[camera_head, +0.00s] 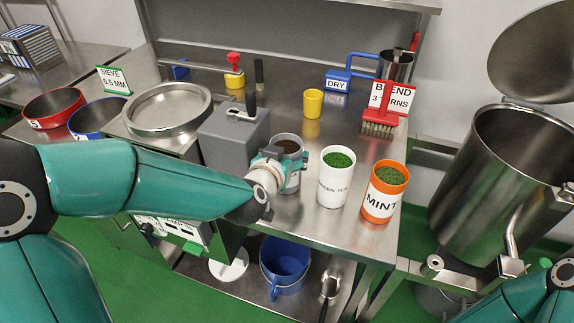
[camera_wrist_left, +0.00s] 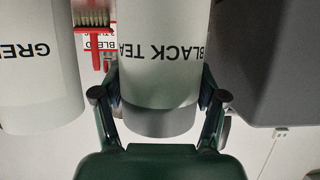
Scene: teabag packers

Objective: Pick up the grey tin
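The grey tin (camera_head: 292,179) stands upright on the steel table, with dark contents at its open top. In the left wrist view the tin (camera_wrist_left: 160,88) is upside down in the picture and carries a white BLACK TEA label. My left gripper (camera_head: 282,160) has a finger on each side of the tin near its top. The tin's base seems to rest on the table. My right gripper is out of view; only part of that arm shows.
A white GREEN TEA tin (camera_head: 336,180) stands close right of the grey tin, with an orange MINT tin (camera_head: 382,195) beyond. A grey box with a lever (camera_head: 230,140) stands close on the left. A red brush (camera_head: 380,118) and yellow cup (camera_head: 312,103) stand behind.

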